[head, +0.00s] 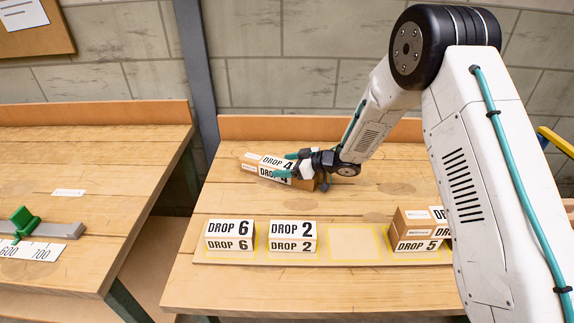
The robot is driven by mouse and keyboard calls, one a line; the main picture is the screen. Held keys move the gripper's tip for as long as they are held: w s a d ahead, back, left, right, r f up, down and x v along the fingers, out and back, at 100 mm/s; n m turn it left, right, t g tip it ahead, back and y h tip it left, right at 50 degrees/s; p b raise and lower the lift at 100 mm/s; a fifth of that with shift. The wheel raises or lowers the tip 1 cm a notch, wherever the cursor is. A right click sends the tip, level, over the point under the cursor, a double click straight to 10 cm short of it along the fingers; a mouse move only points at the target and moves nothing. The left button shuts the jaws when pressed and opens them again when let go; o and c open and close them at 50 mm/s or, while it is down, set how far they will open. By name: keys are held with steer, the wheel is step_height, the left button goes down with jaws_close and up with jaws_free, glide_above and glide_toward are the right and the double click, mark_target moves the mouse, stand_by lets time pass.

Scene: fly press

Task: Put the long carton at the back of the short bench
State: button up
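A carton marked DROP 4 (266,171), white with brown cardboard ends, lies at an angle near the back of the right-hand bench (345,202), close to its raised back edge. It looks longer than the other cartons. My gripper (286,165) is at the right part of this carton. Its two teal fingers are apart and lie over or around the carton. I cannot tell whether they press on it or whether the carton rests fully on the bench.
On a front board (215,258) stand cartons DROP 6 (230,236), DROP 2 (293,237) and a DROP 5 stack (418,232), partly hidden by my arm. One yellow-outlined place (356,242) is empty. The left bench (95,160), across a gap, holds a scale with a green stop (24,224).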

steer(key=shift+r, duration=0.1)
steer(key=shift+s+d+r, duration=0.1)
steer(key=shift+d+r, duration=0.05)
steer(key=shift+d, duration=0.15)
steer(key=v, duration=1.1)
steer(key=shift+s+d, duration=0.15)
steer(key=shift+d, duration=0.05)
steer(key=w+d+r+m+t+h, duration=0.1)
steer(key=d+r+m+t+h, duration=0.35)
steer(key=d+r+h, duration=0.65)
steer(key=s+d+r+m+h, duration=0.2)
steer(key=s+d+r+m, duration=0.2)
steer(key=s+d+r, duration=0.4)
steer(key=s+a+m+g, duration=0.1)
steer(key=s+g, duration=0.2)
steer(key=s, duration=0.8)
steer(key=s+a+r+m+g, duration=0.1)
steer(key=s+m+g, duration=0.1)
steer(key=s, duration=1)
steer(key=s+a+r+m+g, duration=0.1)
steer(key=s+g, duration=0.2)
steer(key=s, duration=0.9)
steer(key=shift+a+m+g+y, duration=0.35)
steer(key=shift+y, duration=0.05)
